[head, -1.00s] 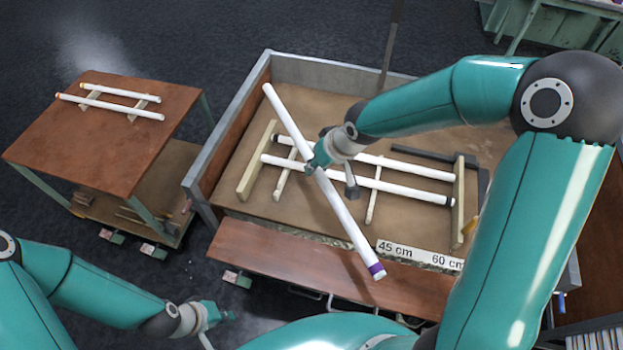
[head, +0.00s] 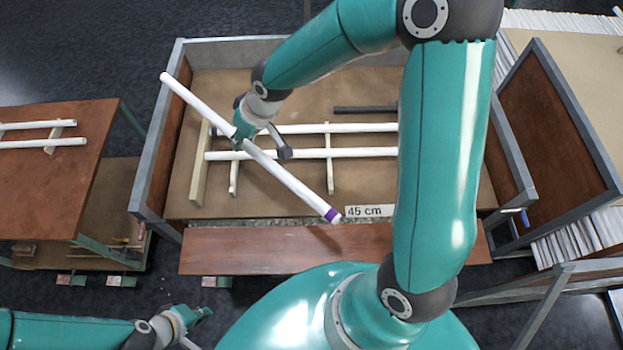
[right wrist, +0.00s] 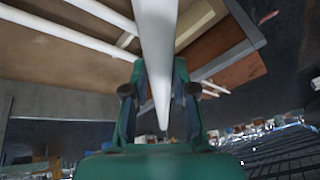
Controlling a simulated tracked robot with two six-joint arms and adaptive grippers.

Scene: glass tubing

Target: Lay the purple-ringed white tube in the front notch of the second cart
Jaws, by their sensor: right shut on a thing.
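The purple-ringed white tube (head: 285,180) is held at a slant by my right gripper (head: 246,135), which is shut around it near its middle. The purple ring is at the tube's lower right end, over the front ledge in the head view. In the right wrist view the tube (right wrist: 155,50) runs between the two fingers (right wrist: 160,110). My left gripper (head: 190,318) is empty at the lower left, away from everything; its fingers are too small to read. Which cart is the second, and its front notch, I cannot tell.
A grey-framed bin (head: 186,105) holds two white tubes (head: 310,153) on wooden rails, with a "45 cm" label (head: 370,211). A brown-topped cart (head: 50,190) at left carries two white tubes (head: 40,143) on notched strips. Dark floor lies between them. A second framed rack (head: 560,130) stands at right.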

